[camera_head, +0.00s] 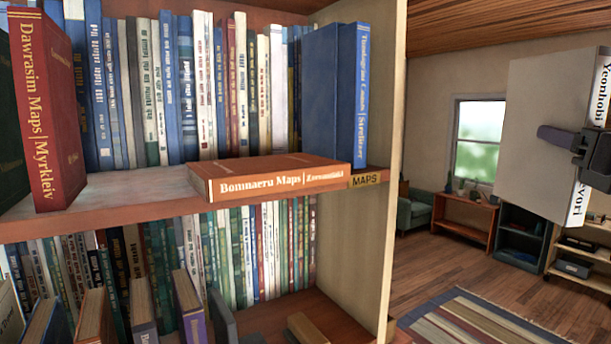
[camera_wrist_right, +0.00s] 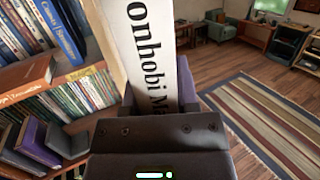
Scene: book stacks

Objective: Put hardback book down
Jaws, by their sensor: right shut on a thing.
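A white hardback book (camera_head: 545,135) with black lettering on its spine is held upright in the air at the right of the head view. My right gripper (camera_head: 578,143) is shut on it, with a dark finger across its cover. The book's white spine (camera_wrist_right: 150,60) also shows in the right wrist view, rising from between the jaws. The book is apart from the shelf, to the right of the bookcase's side panel. My left gripper is in neither view.
The bookcase shelf (camera_head: 130,185) holds a row of upright books, a red upright book (camera_head: 50,110) and an orange book (camera_head: 270,177) lying flat near the MAPS label (camera_head: 365,180). A lower shelf is packed. A striped rug (camera_head: 475,318) lies on open floor at right.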

